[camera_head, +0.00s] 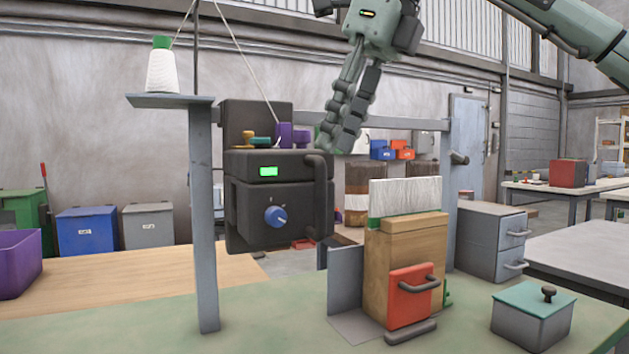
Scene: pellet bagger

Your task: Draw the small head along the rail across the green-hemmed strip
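The head is a dark grey box (272,205) with a blue knob, a small green display and a bent dark handle (320,195) on its right side. It sits by the left end of the grey rail (425,124). The white strip with a green hem (405,196) stands upright behind a wooden block (415,240), right of the head and apart from it. My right gripper (337,142) points down just above and right of the handle. Its two fingers look close together, but whether they are shut is unclear; no grasp shows. My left gripper is out of view.
A grey post (204,220) carries a shelf with a white thread spool (162,67). A red box with a handle (410,295) is in front of the block. A lidded grey box (533,318) stands right. The green bench top (270,325) is clear at front left.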

